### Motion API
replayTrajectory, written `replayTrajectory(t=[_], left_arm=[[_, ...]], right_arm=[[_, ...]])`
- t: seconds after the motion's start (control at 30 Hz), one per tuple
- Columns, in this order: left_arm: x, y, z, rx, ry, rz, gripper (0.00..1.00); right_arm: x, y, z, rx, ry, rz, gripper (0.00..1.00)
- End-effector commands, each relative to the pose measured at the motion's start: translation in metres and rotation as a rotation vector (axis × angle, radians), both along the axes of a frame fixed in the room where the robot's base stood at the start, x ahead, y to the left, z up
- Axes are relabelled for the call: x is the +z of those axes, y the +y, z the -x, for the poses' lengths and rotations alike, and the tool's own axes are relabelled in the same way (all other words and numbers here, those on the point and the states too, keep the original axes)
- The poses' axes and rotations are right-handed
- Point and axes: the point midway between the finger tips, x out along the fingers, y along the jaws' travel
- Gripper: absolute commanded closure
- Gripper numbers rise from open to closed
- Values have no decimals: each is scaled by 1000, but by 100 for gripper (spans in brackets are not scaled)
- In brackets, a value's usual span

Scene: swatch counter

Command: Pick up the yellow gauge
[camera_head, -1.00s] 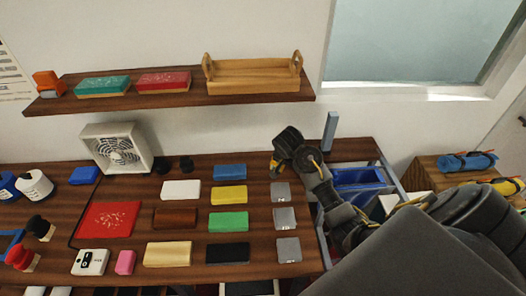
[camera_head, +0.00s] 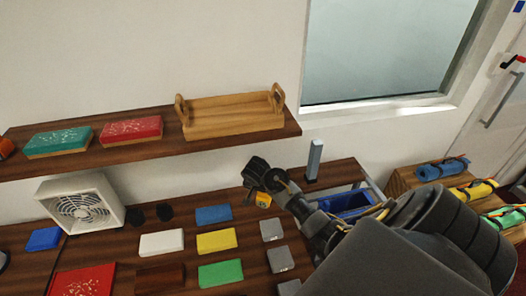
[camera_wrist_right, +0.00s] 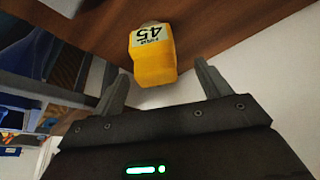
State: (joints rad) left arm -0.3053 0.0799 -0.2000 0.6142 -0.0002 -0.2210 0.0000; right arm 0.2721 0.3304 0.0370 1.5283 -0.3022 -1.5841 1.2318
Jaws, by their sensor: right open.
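The yellow gauge (camera_head: 263,200) is a small block standing on the dark wooden counter, partly hidden by my right gripper in the head view. In the right wrist view the gauge (camera_wrist_right: 152,58) shows a white label reading "45" and sits between and beyond the two fingertips. My right gripper (camera_head: 258,178) is open and empty, close to the gauge and on its far side in the head picture. Its spread fingers (camera_wrist_right: 160,84) also show in the wrist view, with no clear contact on the gauge. My left gripper is not in view.
Coloured blocks, including a yellow one (camera_head: 216,241), and grey metal plates (camera_head: 272,230) lie nearby on the counter. A grey post (camera_head: 314,160) and blue bin (camera_head: 345,203) stand right of the gripper. A shelf (camera_head: 150,150) with a wooden tray (camera_head: 232,117) hangs above.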

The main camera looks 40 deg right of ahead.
Motion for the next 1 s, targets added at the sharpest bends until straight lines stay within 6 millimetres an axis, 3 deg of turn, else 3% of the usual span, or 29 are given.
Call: replayTrajectory(t=[0.1, 0.17, 0.5, 0.83, 1.0], left_arm=[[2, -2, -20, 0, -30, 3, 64], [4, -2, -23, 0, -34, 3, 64], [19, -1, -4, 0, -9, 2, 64], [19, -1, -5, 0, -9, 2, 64], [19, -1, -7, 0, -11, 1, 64]], right_arm=[[-1, -1, 1, 0, 1, 0, 24], [-4, -2, 1, -1, 2, 1, 24], [-43, -14, -5, -1, 2, 1, 24], [-51, -16, -6, -2, 0, 0, 24], [-51, -16, -6, -2, 0, 0, 45]])
